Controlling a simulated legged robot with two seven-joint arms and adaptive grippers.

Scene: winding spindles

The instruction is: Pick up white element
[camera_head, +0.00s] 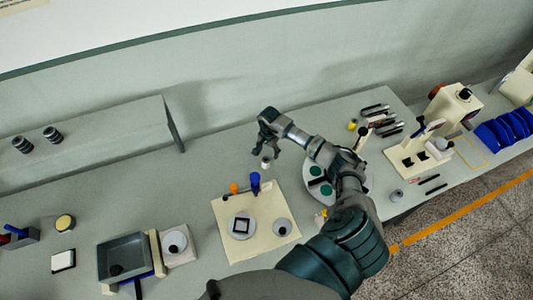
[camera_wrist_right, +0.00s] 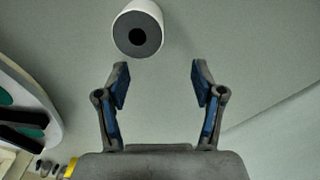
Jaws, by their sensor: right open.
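The white element (camera_wrist_right: 151,20) is a short white cylinder with a dark round hole in its end, seen at the top of the right wrist view. In the head view the white element (camera_head: 266,162) shows small, just below the gripper. My right gripper (camera_wrist_right: 160,75) is open and empty, its two blue-padded fingers apart. The element lies beyond the fingertips, a little left of the middle between them. In the head view my right gripper (camera_head: 267,143) hangs over the table, close to the element. My left gripper is not in view.
A cream board (camera_head: 250,250) with round plates and blue and orange pegs lies in front. A round white plate with green discs (camera_head: 318,187) sits under my right arm. A grey tray (camera_head: 122,257) stands left; a cream machine (camera_head: 452,105) stands right. Bare table lies left of the gripper.

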